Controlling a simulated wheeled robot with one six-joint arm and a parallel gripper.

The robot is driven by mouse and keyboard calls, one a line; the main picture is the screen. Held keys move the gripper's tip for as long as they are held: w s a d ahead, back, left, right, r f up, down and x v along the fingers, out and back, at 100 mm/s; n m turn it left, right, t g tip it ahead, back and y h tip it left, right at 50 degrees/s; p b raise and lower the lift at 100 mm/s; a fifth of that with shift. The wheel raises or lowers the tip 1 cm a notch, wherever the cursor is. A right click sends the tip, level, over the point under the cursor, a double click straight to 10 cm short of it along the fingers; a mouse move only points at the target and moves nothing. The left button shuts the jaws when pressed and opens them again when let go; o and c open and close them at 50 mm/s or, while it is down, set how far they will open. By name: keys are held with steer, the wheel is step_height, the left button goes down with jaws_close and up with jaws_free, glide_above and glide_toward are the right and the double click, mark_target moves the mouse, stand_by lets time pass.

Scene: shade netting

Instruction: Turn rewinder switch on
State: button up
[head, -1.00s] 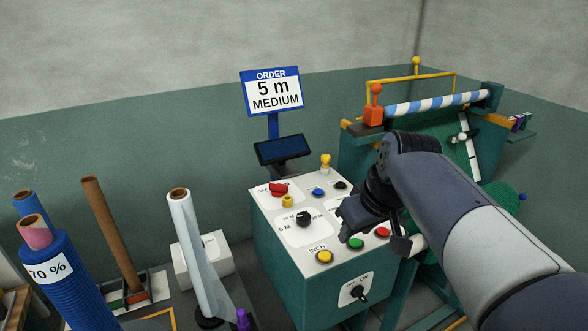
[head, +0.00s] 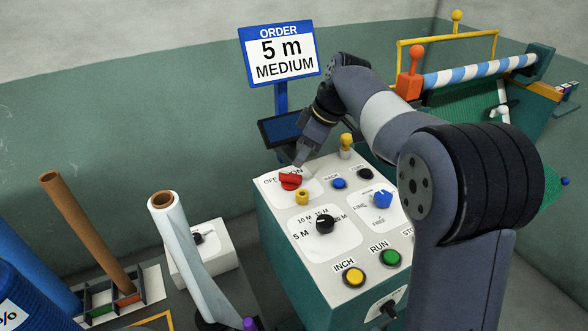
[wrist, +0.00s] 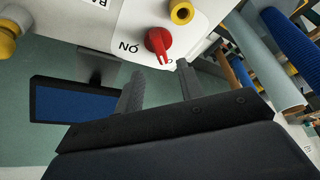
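The red rotary switch (head: 290,181) is at the far left corner of the white control panel (head: 325,262), between OFF and ON labels. It also shows in the wrist view (wrist: 157,42), where its pale pointer mark faces a partly hidden label beginning with O, away from the readable ON. My gripper (head: 300,162) is just behind the switch, tilted down towards it. The fingertips are close to the switch; contact cannot be told.
A yellow knob (head: 302,197) stands close to the red switch. A dark screen (head: 283,129) and the order sign (head: 280,55) reading 5 m MEDIUM rise behind the panel. A black selector (head: 325,224), a blue selector (head: 382,199) and several buttons share the panel.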

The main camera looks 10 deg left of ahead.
mark_target(291, 174)
steer(key=x, duration=0.7)
steer(key=shift+a+f, duration=0.1)
steer(key=shift+f, duration=0.25)
steer(key=shift+c, duration=0.3)
jaws_close()
